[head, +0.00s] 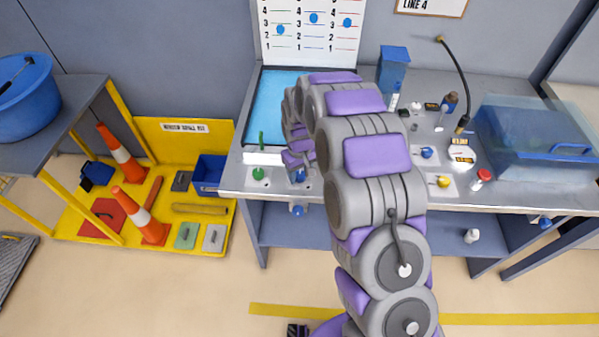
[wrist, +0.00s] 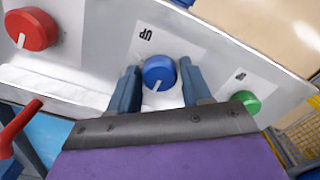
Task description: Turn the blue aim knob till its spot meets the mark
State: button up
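The blue aim knob (wrist: 159,72) shows in the wrist view on a white plate with an "UP" label. Its white pointer line points toward the bottom of that picture. My gripper (wrist: 161,75) has one finger on each side of the knob. The fingers stand apart with narrow gaps beside it; I see no clear grip. In the head view my arm hides most of the gripper, and a bit of blue (head: 300,176) shows at the knob's place. The white board (head: 310,35) at the back carries numbered rows, coloured marks and several blue spots; which spot belongs to this knob is unclear.
A red knob (wrist: 32,29) and a green knob (wrist: 246,101) flank the blue one. A blue panel (head: 268,100) lies behind. Cones (head: 122,155) stand left.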

aim_at(299, 174)
jog(key=c, duration=0.7)
jog(key=shift+r+m+p, duration=0.15)
jog(key=shift+m+p, duration=0.65)
jog(key=shift+m, duration=0.7)
jog(key=o, duration=1.1)
jog(key=shift+c, duration=0.2)
notch_tip(299, 174, up, 17)
jog(key=p, duration=0.3)
